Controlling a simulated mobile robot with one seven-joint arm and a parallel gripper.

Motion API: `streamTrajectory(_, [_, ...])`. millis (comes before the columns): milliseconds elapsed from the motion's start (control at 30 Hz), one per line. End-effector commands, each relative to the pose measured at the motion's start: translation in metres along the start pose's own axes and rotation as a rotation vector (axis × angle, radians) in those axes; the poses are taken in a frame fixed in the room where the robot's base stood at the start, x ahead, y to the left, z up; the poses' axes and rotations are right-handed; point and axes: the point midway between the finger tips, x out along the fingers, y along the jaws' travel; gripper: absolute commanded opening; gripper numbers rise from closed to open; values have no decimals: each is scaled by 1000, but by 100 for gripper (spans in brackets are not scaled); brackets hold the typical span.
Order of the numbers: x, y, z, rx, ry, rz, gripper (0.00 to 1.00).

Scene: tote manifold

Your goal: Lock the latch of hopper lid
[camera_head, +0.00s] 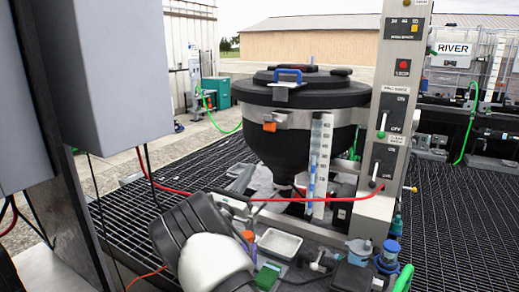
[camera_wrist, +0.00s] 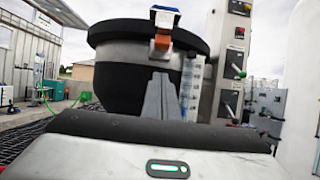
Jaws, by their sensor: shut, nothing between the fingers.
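The black hopper (camera_head: 283,150) stands in the middle of the head view, with its dark lid (camera_head: 325,92) lying on top. A blue handle (camera_head: 289,74) stands on the lid near its front. Below it, an orange latch piece (camera_head: 269,127) sits on the hopper's silver band. In the wrist view, the orange latch piece (camera_wrist: 162,43) hangs below the blue handle (camera_wrist: 165,17). My gripper (camera_wrist: 159,77) is shut and empty. Its grey fingers point up toward the hopper's front, with their tips below the orange piece in the picture. I cannot tell whether the latch is locked.
A grey control column (camera_head: 378,150) with switches stands right of the hopper. A red hose (camera_head: 290,199) crosses in front. A white tray (camera_head: 279,243), bottles and small tools crowd the bench below. A grey cabinet (camera_head: 110,70) fills the left. Dark grating surrounds the hopper.

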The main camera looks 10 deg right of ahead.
Motion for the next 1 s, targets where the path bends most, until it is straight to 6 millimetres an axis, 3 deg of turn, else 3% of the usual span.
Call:
streamTrajectory(167, [24, -2, 0, 2, -1, -5, 0])
streamTrajectory(533, [102, -2, 0, 1, -1, -4, 0])
streamTrajectory(700, [118, -1, 20, 2, 1, -3, 0])
streamTrajectory(1000, [126, -1, 29, 0, 0, -2, 0])
